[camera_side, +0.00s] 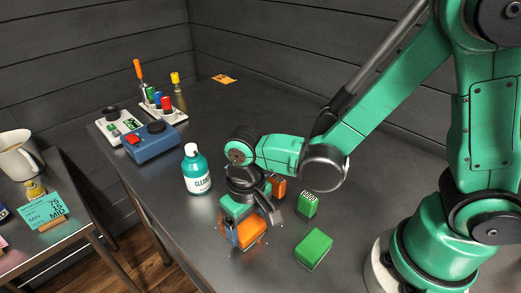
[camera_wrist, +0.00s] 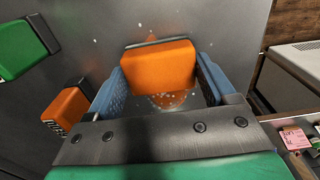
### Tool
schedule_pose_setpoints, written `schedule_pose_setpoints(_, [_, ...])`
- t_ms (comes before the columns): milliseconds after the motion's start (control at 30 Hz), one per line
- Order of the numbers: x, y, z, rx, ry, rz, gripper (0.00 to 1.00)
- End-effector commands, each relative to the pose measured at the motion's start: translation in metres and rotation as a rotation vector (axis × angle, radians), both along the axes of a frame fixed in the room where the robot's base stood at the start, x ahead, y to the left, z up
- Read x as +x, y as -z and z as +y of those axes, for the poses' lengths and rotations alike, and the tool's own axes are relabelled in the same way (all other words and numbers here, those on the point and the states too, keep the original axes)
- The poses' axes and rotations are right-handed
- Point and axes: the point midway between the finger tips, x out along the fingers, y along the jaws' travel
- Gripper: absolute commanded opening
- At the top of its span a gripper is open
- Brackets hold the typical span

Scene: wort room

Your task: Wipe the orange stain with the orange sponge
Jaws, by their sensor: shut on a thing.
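The orange sponge (camera_side: 252,231) is held low, at the surface of the dark metal table, in the side view. My gripper (camera_side: 243,222) is shut on it. In the wrist view the sponge (camera_wrist: 160,65) sits between the two blue fingers, with a dark edge along its far side. The orange stain (camera_wrist: 168,100) shows as a smeared patch around and beneath the sponge, with pale flecks about it. The sponge hides much of the stain. I cannot tell exactly how firmly the sponge touches the table.
A cleaner bottle (camera_side: 196,172) stands left of my gripper. A blue device (camera_side: 150,143) and markers stand at the back left. The table's front-left edge is near.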

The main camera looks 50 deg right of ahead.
Motion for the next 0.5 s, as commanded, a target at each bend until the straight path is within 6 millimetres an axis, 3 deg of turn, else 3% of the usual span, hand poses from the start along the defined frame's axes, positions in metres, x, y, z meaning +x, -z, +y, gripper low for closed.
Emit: schedule_pose_setpoints(500, [0.048, 0.002, 0.000, 0.000, 0.001, 0.000, 0.35])
